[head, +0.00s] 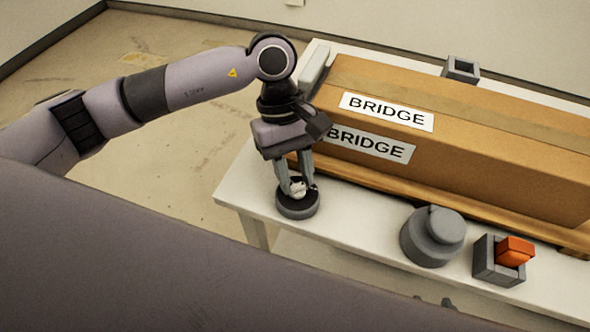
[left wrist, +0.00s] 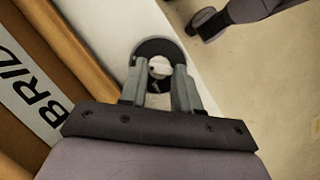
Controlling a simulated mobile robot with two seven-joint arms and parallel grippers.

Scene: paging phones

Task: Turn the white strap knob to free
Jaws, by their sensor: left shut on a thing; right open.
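The white strap knob (head: 298,187) sits on a dark round base (head: 298,208) at the table's near left corner. It also shows in the left wrist view (left wrist: 159,68). My left gripper (head: 297,186) points down and is shut on the knob, with one finger on each side. Its fingers also show in the left wrist view (left wrist: 160,80). The fingers partly hide the knob, and I cannot read any mark on it. Small tips of my right gripper (head: 434,301) show at the bottom of the head view, open and away from the knob.
A long brown box (head: 470,150) labelled BRIDGE lies on the white table (head: 345,215) just behind the knob. A grey round lidded thing (head: 432,240) and a grey holder (head: 486,268) with an orange block (head: 515,251) stand to the right. A grey square holder (head: 462,68) stands behind the box.

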